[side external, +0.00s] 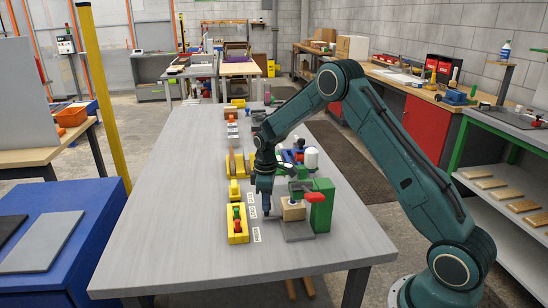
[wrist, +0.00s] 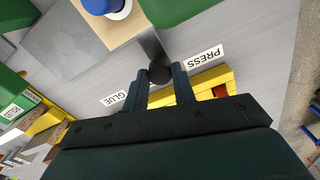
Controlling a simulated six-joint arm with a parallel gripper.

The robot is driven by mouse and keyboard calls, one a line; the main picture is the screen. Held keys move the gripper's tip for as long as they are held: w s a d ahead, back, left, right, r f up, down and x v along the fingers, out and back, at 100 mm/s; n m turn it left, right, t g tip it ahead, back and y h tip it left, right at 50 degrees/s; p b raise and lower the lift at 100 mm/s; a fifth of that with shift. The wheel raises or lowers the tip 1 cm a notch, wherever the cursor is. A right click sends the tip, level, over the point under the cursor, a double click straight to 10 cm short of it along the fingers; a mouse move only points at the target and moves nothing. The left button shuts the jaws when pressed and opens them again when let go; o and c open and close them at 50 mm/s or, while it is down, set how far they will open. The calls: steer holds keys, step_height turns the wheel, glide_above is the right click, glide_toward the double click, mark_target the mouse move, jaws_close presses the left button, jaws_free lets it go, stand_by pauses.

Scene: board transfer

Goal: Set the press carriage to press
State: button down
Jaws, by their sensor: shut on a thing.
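My gripper (wrist: 160,82) is shut on a round black knob (wrist: 159,72). The knob sits at the end of a dark bar (wrist: 151,45) that runs to the press carriage. The carriage carries a wooden block (wrist: 112,25) with a blue and white round part on top. The knob is between the GLUE label (wrist: 115,97) and the PRESS label (wrist: 202,57). In the side view my gripper (side external: 266,207) is low at the left side of the carriage's wooden block (side external: 291,211). The green press (side external: 322,205) with a red part stands just right of it. The knob is hidden there.
A yellow fixture (side external: 238,229) with red and green parts lies left of my gripper. A grey plate (side external: 298,232) lies under the wooden block. More yellow fixtures (side external: 236,168) line the table behind. The table's near left part (side external: 165,235) is clear.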

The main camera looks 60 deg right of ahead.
steer(key=shift+s+a, duration=1)
steer(key=c, duration=1.1)
jaws_free()
steer(key=shift+c, duration=0.2)
steer(key=shift+r, duration=0.15)
step_height(320, 180, up, 14)
steer(key=shift+f, duration=0.2)
